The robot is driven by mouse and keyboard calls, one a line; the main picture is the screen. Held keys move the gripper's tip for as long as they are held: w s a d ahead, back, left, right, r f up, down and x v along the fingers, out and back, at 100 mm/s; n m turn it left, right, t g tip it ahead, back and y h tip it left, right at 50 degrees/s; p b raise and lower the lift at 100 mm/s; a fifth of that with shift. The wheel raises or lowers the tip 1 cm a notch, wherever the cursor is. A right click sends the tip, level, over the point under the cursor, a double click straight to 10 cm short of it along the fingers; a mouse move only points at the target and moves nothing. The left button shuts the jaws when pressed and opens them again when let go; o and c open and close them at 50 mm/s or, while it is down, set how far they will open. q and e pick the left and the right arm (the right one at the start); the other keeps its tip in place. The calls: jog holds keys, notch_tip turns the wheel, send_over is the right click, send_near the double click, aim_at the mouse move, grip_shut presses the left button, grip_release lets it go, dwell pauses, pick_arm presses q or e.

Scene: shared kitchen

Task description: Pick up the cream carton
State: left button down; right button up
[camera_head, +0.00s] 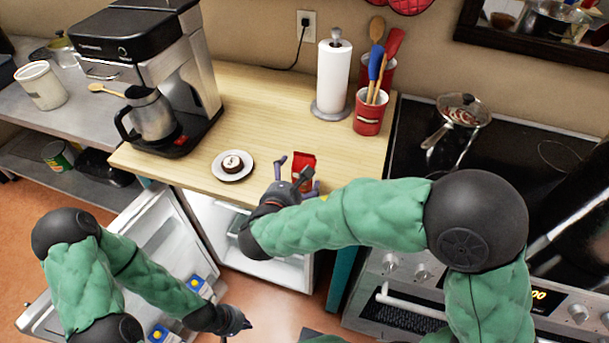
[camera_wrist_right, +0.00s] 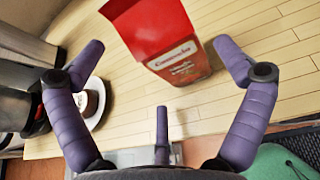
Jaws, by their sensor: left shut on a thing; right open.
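The cream carton (camera_head: 304,165) is a small red box with pale lettering, standing near the counter's front edge. My right gripper (camera_head: 292,178) is open and empty at the counter edge, and hides part of the carton in the head view. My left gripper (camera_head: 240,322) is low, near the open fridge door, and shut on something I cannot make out.
A plate with a chocolate cake (camera_head: 232,164) sits left of the carton. A coffee maker (camera_head: 150,70), paper towel roll (camera_head: 333,80) and red utensil crock (camera_head: 369,112) stand farther back. The fridge door (camera_head: 160,235) hangs open below; the stove (camera_head: 500,165) is right.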

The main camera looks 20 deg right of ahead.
aim_at(297, 177)
jog(key=b+x, duration=0.2)
jog(key=x, duration=0.2)
jog(key=shift+d+f, duration=0.2)
jog(key=shift+d, duration=0.1)
jog(key=shift+w+d, duration=0.1)
jog(key=shift+w, duration=0.25)
jog(key=c, duration=1.4)
